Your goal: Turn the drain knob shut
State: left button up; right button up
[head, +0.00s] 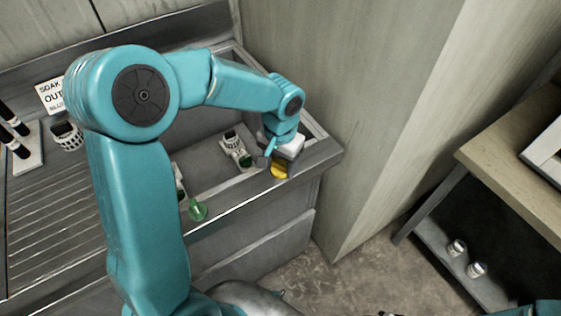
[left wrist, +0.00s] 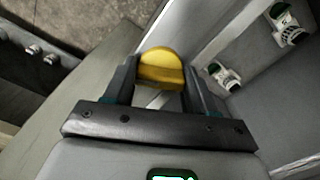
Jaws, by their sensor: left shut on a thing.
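A round yellow knob (head: 279,171) sits at the front rim of the grey sink, near its right corner. I take it for the drain knob. My left gripper (head: 276,158) reaches down over it and is shut on it. In the left wrist view the yellow knob (left wrist: 161,62) stands between the two dark fingers of the left gripper (left wrist: 160,78), with its rounded top showing. The fingers hide its lower part. My right gripper is not in view.
A green knob (head: 198,211) is on the front rim further left. Small white fittings with green parts (head: 237,150) are in the sink. A sign (head: 51,95) and black-and-white tubes stand at the left. A wall closes the right side; a bench (head: 515,150) stands beyond.

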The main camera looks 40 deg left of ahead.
aim_at(280, 163)
pick_arm(q)
jog(key=m, duration=0.4)
jog(key=shift+m, duration=0.4)
dwell(0.4)
jog(key=o, duration=1)
jog(key=shift+o, duration=0.2)
notch_tip(280, 163, up, 16)
jog(key=shift+r+p, duration=0.2)
jog(key=shift+p, duration=0.15)
